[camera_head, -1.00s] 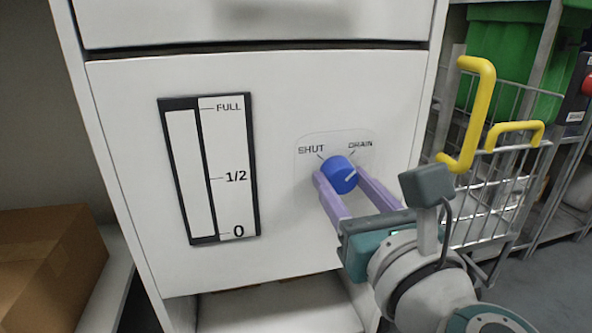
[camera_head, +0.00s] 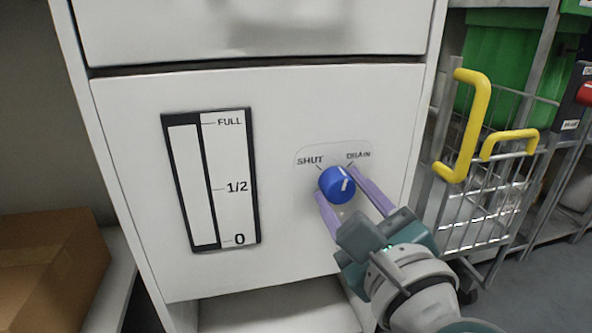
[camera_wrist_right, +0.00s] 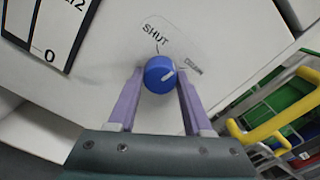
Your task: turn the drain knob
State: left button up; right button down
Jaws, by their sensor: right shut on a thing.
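The blue drain knob (camera_head: 336,185) sits on the white front panel, below the printed words SHUT at its upper left and DRAIN at its upper right. Its white mark slants up and right, roughly toward DRAIN. In the right wrist view the knob (camera_wrist_right: 159,74) shows between the two purple fingers, its mark toward the blurred DRAIN word. My right gripper (camera_head: 337,184) is shut on the knob, one finger at its lower left and one at its upper right. My left gripper is not in view.
A level gauge (camera_head: 212,180) marked FULL, 1/2 and 0 is left of the knob; its column looks white throughout. A wire cart with yellow handles (camera_head: 478,110) stands close at right, before green bins (camera_head: 510,60). A cardboard box (camera_head: 50,260) is at left.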

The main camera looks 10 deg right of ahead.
jog(key=n+p, duration=0.1)
jog(key=n, duration=0.2)
jog(key=shift+r+n, duration=0.15)
jog(key=shift+n, duration=0.25)
jog(key=n+p, duration=0.1)
jog(key=n, duration=0.2)
jog(key=shift+n, duration=0.3)
jog(key=n+p, duration=0.1)
jog(key=n, duration=0.2)
jog(key=shift+n+p, duration=0.3)
jog(key=shift+p, duration=0.05)
jog(key=shift+n, duration=0.3)
jog(key=shift+c, duration=1.6)
grip_release()
